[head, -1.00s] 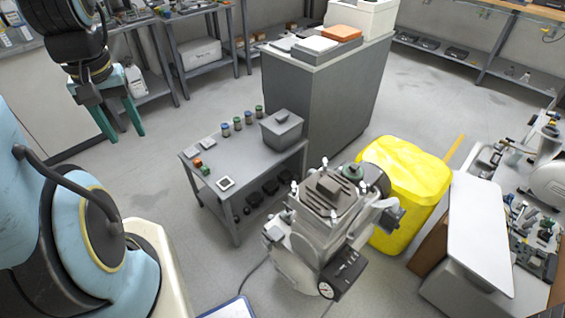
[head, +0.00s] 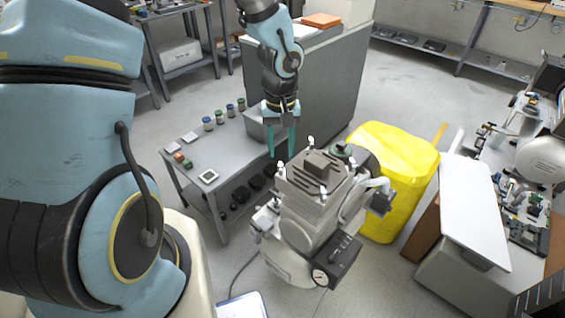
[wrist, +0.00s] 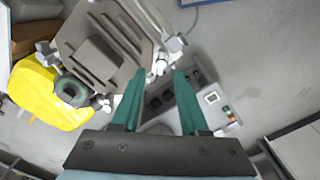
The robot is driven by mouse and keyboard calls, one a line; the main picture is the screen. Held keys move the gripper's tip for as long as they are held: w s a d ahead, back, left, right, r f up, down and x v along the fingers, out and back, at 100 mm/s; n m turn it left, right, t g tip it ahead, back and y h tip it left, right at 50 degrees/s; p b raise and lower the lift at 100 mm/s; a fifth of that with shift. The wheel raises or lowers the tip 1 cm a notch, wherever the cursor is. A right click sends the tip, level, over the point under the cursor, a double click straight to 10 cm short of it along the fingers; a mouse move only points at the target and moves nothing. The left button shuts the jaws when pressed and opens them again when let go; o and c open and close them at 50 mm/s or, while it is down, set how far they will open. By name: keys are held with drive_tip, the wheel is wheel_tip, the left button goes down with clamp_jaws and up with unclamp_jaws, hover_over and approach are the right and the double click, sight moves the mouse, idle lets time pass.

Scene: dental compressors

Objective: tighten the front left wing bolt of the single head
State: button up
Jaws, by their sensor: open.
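The single head (head: 312,180) is a grey finned block with white wing bolts at its corners, on top of the pale compressor (head: 305,232). The wing bolt at its left corner (head: 281,168) is close to my gripper (head: 281,155), which points down, open and empty. In the wrist view, my gripper's two green fingers (wrist: 159,72) are spread, and that wing bolt (wrist: 160,62) shows just beyond the gap between their tips. The head's finned top (wrist: 98,45) is left of the fingers there. I cannot tell whether a finger touches the bolt.
A yellow bin (head: 395,170) stands right of the compressor. A grey cart (head: 185,150) with small jars is at left, a tall grey cabinet (head: 325,85) behind. A white panel (head: 473,210) is at right. Open floor lies in front of the cart.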

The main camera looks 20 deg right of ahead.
sight(280, 165)
drive_tip(key=shift+f, duration=2.65)
clamp_jaws()
